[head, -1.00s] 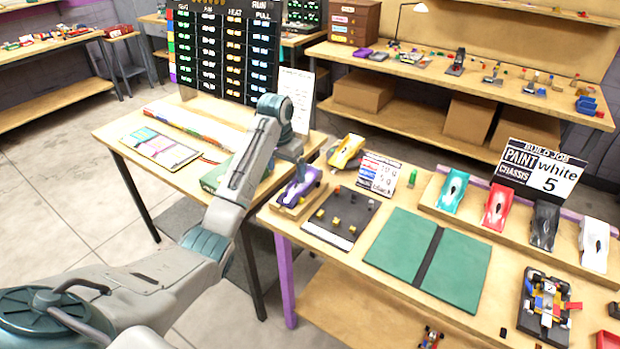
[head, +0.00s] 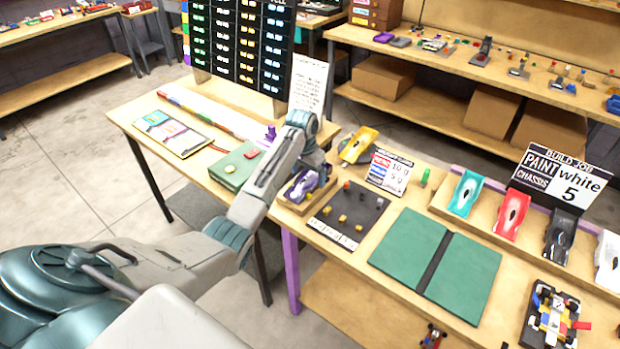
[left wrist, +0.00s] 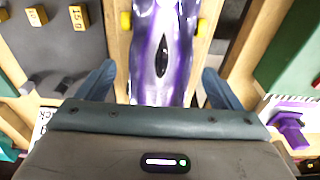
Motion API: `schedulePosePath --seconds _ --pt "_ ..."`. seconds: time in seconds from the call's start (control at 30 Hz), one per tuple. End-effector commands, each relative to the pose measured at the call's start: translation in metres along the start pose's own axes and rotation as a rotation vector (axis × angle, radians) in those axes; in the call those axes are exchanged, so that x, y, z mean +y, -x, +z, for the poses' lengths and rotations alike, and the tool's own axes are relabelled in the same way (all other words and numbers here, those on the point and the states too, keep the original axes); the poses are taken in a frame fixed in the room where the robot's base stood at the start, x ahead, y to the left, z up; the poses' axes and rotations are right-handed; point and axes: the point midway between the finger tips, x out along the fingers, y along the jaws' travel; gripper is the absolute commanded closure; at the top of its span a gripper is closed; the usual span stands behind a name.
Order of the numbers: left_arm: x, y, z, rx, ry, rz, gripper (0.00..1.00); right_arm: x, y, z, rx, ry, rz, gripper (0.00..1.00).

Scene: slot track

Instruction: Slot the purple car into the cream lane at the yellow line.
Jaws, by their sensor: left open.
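The purple car (head: 301,187) rests on a small wooden block at the left end of the front workbench, partly behind my left gripper. My left gripper (head: 314,178) is right over the car. In the left wrist view, the purple car (left wrist: 163,45) runs between the two spread fingers of my left gripper (left wrist: 158,88), with a visible gap on each side. Its near end is hidden by the gripper body. A long pale strip with coloured segments (head: 213,117) lies on the left table; I cannot make out a cream lane or yellow line on it. My right gripper is not in view.
A green mat (head: 410,245) lies right of the tray. A gap separates the tables.

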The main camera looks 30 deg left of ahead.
Motion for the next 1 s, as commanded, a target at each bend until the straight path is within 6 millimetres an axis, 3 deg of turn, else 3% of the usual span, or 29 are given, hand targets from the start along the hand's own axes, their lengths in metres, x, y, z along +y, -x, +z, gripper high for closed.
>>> schedulePosePath --seconds 0.2,0.43,0.7,1.0 --pt "0.0 -0.021 0.0 0.0 0.0 -0.001 0.13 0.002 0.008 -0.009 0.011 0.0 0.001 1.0" --pt "0.0 -0.023 0.0 0.001 0.0 -0.001 0.13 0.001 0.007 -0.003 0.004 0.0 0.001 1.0" --pt "0.0 -0.022 0.0 0.001 0.0 -0.001 0.66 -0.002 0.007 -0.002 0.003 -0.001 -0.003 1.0" --pt "0.0 -0.02 -0.001 0.003 0.0 -0.001 0.66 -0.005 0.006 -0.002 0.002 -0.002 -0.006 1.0"
